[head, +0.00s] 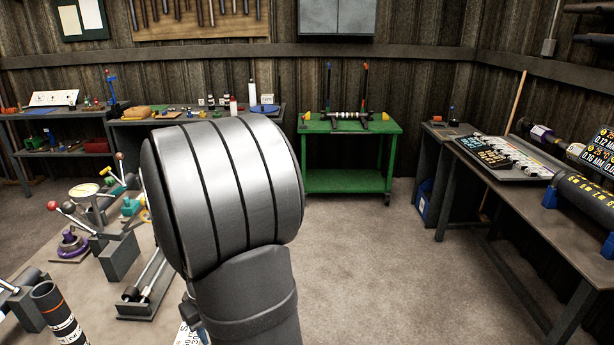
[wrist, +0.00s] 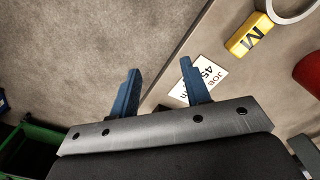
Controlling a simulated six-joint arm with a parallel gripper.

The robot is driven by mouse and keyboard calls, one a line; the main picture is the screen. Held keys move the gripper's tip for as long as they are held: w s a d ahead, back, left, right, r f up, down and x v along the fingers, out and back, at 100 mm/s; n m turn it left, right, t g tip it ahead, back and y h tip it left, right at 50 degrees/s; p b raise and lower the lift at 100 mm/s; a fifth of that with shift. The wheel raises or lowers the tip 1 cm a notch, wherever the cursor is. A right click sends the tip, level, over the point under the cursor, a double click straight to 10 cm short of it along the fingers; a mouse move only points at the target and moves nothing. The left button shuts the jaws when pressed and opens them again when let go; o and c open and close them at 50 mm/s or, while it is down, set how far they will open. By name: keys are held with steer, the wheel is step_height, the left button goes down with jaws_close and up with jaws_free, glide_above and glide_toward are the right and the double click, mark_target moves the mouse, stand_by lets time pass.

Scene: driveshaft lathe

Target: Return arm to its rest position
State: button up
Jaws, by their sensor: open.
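My gripper (wrist: 160,88) shows in the wrist view with its two blue fingers apart and nothing between them. It hangs over the grey floor beside the edge of a bench (wrist: 208,38). In the head view my large grey arm link fills the middle and hides most of the gripper; only a small blue part shows at its lower left.
A bench with lathe parts and levers (head: 118,250) stands at the left. A green cart (head: 345,150) carrying a shaft stands at the back. A right workbench (head: 500,188) holds a control panel (head: 500,157). A job card (wrist: 211,75) and yellow block (wrist: 247,38) lie near the gripper. Central floor (head: 370,260) is clear.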

steer(key=w+d+f+m, duration=0.2)
steer(key=w+d, duration=0.1)
steer(key=w, duration=0.1)
steer(key=shift+w+d+f, duration=0.25)
steer(key=shift+f, duration=0.05)
stand_by(1.3)
